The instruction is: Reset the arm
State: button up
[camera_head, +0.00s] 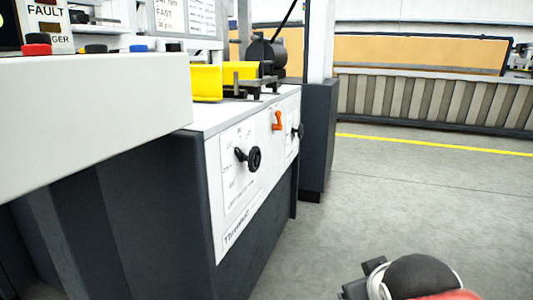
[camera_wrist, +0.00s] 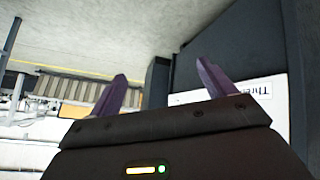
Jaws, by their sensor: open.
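My gripper (camera_wrist: 160,84) shows in the wrist view with its two purple fingers spread wide apart. Nothing is between the fingers. Beyond them are the machine's dark side and part of its white labelled panel (camera_wrist: 275,92). The wrist view appears upside down, with floor at the top. In the head view, part of my arm (camera_head: 415,280) shows at the bottom right, beside the machine and over the floor. The fingers are not visible there.
The machine's white front panel (camera_head: 238,190) carries a black knob (camera_head: 254,158), an orange lever (camera_head: 278,121) and another dark knob (camera_head: 298,131). A white console (camera_head: 90,125) juts in at the left. Yellow parts (camera_head: 207,83) sit on top. The grey floor (camera_head: 420,190) at right is clear.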

jog(key=s+a+f+m+g+y+p, duration=0.1)
jog(key=s+a+f+m+g+p, duration=0.2)
jog(key=s, duration=0.5)
notch_tip(320, 180, up, 11)
jog(key=p, duration=1)
jog(key=shift+d, duration=0.15)
jog(key=shift+w+r, duration=0.1)
